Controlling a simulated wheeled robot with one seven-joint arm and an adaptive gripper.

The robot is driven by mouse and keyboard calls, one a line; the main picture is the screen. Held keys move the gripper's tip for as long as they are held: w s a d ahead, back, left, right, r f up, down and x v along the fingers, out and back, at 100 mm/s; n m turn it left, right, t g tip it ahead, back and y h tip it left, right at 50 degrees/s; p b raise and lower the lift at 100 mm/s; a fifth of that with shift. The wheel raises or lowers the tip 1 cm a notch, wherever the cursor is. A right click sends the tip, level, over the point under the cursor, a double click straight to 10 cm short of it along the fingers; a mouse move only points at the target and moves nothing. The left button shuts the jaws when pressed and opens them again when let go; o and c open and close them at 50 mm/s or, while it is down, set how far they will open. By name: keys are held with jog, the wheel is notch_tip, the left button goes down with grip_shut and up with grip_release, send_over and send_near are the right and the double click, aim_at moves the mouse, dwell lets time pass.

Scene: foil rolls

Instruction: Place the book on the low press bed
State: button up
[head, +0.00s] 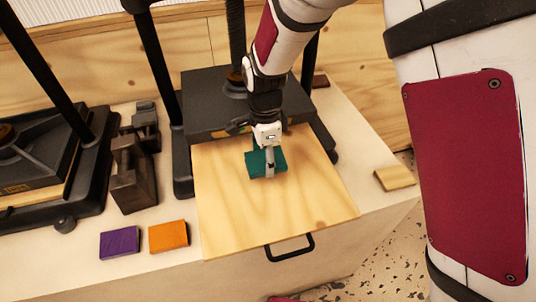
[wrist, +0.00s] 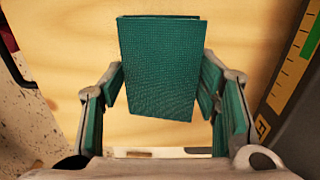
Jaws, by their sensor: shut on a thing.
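The teal book (head: 254,168) is in my gripper (head: 268,166), over the pale wooden bed (head: 235,220) of the middle press. In the wrist view the book (wrist: 162,65) sits between the two fingers of my gripper (wrist: 161,88), with its broad cover facing the camera. The bed sticks out in front of the press and has a black handle at its front edge. I cannot tell whether the book touches the bed or hangs just above it. The bed around the book is bare.
The press's dark plate (head: 205,105) and black posts stand behind the book. A purple book (head: 119,242) and an orange book (head: 168,237) lie left of the bed. Dark metal weights (head: 132,170) and another press (head: 40,160) stand further left. A tan block (head: 395,178) lies right.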

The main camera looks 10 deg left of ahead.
aim_at(265, 161)
jog(key=shift+f+p, duration=0.35)
jog(key=shift+f, duration=1.35)
jog(key=shift+f, duration=0.15)
jog(key=o, duration=1.2)
